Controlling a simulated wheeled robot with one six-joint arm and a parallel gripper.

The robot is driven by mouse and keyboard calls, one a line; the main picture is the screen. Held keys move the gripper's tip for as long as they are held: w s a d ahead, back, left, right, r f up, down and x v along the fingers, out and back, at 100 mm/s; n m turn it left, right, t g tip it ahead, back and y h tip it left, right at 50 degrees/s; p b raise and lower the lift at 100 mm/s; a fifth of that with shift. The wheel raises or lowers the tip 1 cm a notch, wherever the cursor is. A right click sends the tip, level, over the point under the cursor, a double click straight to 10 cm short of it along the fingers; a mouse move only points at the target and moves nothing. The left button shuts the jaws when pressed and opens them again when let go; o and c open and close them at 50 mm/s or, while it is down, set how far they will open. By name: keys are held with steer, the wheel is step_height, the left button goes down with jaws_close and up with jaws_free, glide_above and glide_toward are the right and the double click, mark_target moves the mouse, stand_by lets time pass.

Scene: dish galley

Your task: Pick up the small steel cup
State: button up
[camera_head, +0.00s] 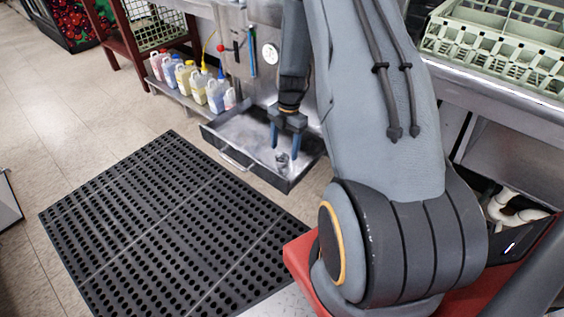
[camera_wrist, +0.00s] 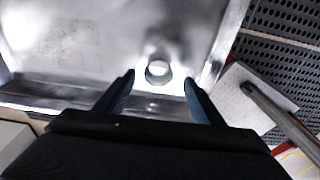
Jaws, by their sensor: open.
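The small steel cup (camera_head: 282,159) stands in an open steel drawer (camera_head: 225,141) low under the counter. In the wrist view the cup (camera_wrist: 158,71) shows as a round shiny rim, near the drawer's wall. My gripper (camera_head: 285,141) points down over the drawer, with its two blue fingers apart. In the wrist view my gripper (camera_wrist: 160,84) is open, and the cup appears between and just beyond the fingertips. Nothing is held. I cannot tell the exact height gap between fingertips and cup.
A black perforated mat (camera_head: 165,225) covers the floor before the drawer. Several bottles (camera_head: 197,84) stand on a low shelf to the left. A green dish rack (camera_head: 500,45) sits on the counter at right. The drawer's raised walls surround the cup.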

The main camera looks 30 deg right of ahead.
mark_target(283, 154)
steer(key=f, duration=0.3)
steer(key=shift+a+f, duration=0.2)
steer(key=shift+a, duration=0.1)
steer(key=c, duration=1.1)
steer(key=shift+o, duration=0.2)
